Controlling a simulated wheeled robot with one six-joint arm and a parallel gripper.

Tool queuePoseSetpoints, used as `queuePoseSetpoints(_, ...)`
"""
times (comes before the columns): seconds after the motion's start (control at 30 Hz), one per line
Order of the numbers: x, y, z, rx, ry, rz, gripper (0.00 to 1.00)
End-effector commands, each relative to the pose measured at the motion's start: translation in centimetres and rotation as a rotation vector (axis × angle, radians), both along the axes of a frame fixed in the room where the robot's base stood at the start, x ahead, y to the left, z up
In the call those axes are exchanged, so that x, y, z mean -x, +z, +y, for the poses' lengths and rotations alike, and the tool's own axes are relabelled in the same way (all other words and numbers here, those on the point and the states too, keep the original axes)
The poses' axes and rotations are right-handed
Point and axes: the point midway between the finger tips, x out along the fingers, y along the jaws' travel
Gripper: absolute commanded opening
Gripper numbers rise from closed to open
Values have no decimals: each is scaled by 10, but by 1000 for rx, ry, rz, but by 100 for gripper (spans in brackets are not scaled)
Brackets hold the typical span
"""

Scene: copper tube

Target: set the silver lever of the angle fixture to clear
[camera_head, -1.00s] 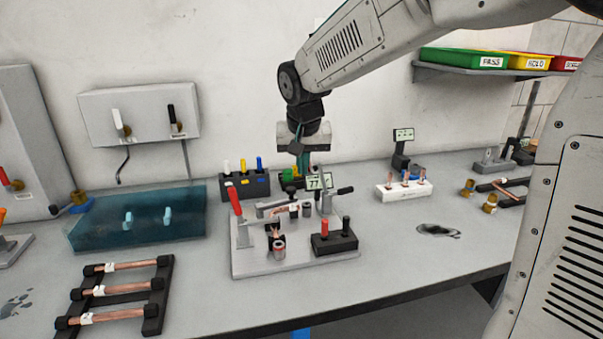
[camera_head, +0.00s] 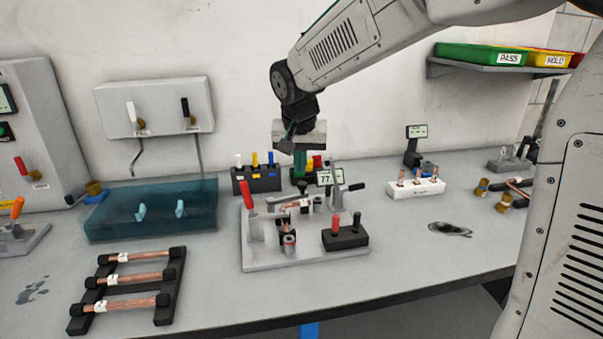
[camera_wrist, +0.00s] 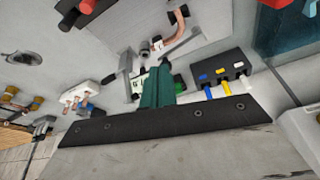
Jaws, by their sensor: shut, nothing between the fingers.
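The fixture plate (camera_head: 262,262) stands mid-bench with clamps and a copper tube piece on it. At its back right is a silver upright lever part (camera_head: 336,199) with a black grip (camera_head: 357,187) pointing right; any clear mark is too small to read. A display reading 77 (camera_head: 329,178) stands just behind. My gripper (camera_head: 300,174) has teal fingers, shut and empty, hanging above and behind the fixture's back edge, left of the display. In the wrist view the shut fingers (camera_wrist: 158,80) overlap the display (camera_wrist: 139,90) and cover part of what lies behind.
A black holder with white, yellow and blue handles (camera_head: 256,180) stands close left of the gripper. A red-handled clamp (camera_head: 249,200) rises at the plate's left. A black block (camera_head: 345,239) sits front right. A white tube stand (camera_head: 416,187) is further right, with bare bench between.

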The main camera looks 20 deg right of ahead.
Motion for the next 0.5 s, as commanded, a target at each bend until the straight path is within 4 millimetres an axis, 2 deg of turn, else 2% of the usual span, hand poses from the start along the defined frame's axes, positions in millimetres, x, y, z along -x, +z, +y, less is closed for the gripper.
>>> queuePoseSetpoints(0.4,-23,-80,-10,1,-1,6,0)
queuePoseSetpoints(0.5,-34,-91,-14,0,-3,2,0)
